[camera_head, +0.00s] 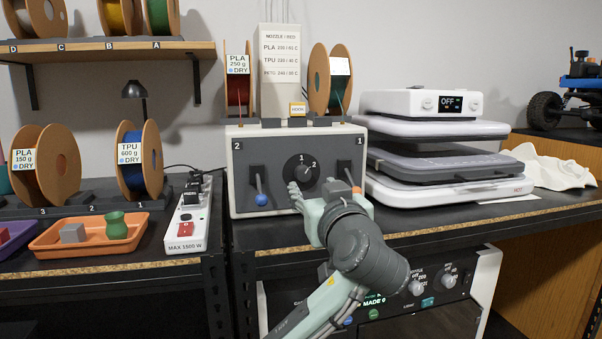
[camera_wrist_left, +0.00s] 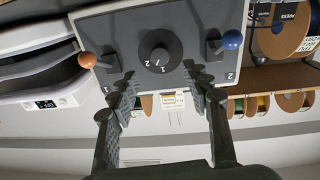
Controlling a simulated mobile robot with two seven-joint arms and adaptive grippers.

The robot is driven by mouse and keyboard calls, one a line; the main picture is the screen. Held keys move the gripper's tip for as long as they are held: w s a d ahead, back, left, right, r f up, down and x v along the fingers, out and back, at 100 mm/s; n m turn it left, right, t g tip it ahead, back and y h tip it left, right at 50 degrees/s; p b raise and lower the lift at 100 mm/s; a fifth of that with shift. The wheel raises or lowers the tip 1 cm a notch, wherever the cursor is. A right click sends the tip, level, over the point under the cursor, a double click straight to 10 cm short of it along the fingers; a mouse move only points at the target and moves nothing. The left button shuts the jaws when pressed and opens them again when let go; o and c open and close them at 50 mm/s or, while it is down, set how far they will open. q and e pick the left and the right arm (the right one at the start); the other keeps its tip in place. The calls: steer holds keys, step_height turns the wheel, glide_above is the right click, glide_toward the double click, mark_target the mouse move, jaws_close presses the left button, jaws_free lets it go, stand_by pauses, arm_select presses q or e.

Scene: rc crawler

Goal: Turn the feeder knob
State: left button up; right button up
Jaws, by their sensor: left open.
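The feeder knob (camera_head: 304,171) is a round black dial on the dark front panel of a light grey feeder box (camera_head: 240,194). Marks 1 and 2 stand at its upper rim. In the wrist view, which is upside down, the knob (camera_wrist_left: 159,56) lies ahead of and between the fingers. I cannot tell for certain which mark its pointer faces. My left gripper (camera_head: 321,193) is in front of the panel, just below the knob. In the wrist view the left gripper (camera_wrist_left: 163,83) is open, with nothing between its fingers. My right gripper is not in view.
A blue-tipped lever (camera_head: 261,199) stands left of the knob and an orange-tipped lever (camera_head: 356,190) right of it, close to my gripper. Filament spools (camera_head: 319,80) sit on top of the box. A layered white machine (camera_head: 430,188) stands to the right, a power strip (camera_head: 187,225) to the left.

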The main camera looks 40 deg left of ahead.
mark_target(303, 176)
arm_select(q)
steer(key=p+x, duration=0.1)
steer(key=x, duration=0.7)
steer(key=shift+d, duration=0.1)
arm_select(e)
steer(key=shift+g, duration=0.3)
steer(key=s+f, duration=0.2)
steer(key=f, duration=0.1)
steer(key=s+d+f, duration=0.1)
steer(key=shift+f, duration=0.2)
arm_select(q)
steer(key=shift+c, duration=0.6)
jaws_close()
steer(key=shift+f+n+b, duration=0.2)
steer(key=shift+n+b, duration=0.6)
steer(key=shift+b, duration=0.4)
steer(key=n+b, duration=0.4)
steer(key=b, duration=0.1)
steer(key=shift+r+n, duration=0.15)
steer(key=shift+n, duration=0.25)
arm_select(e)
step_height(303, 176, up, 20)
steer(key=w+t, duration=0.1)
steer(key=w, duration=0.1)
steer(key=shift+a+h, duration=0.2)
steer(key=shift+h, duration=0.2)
